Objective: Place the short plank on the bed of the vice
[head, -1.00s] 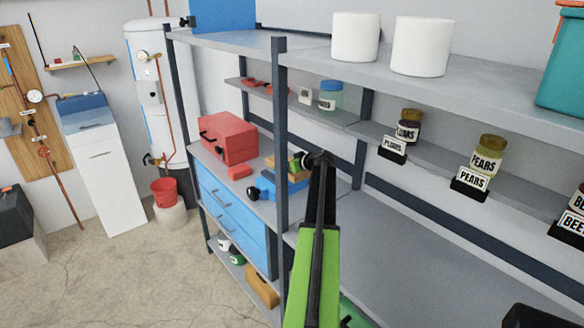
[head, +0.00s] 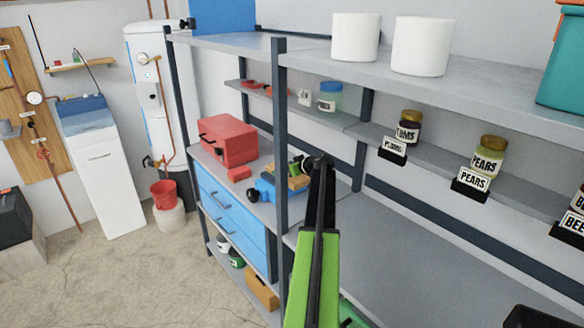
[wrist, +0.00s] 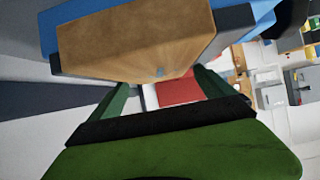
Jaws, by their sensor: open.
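The short plank (wrist: 135,38) is a brown wooden block, large at the top of the wrist view. It sits between the dark jaw plates of the blue vice (wrist: 228,6). My gripper (head: 308,163) is open and empty. In the wrist view its green fingers (wrist: 168,84) are spread below the plank's near end. Whether they touch it I cannot tell.
A dark shelf post (head: 281,140) rises close to my arm.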

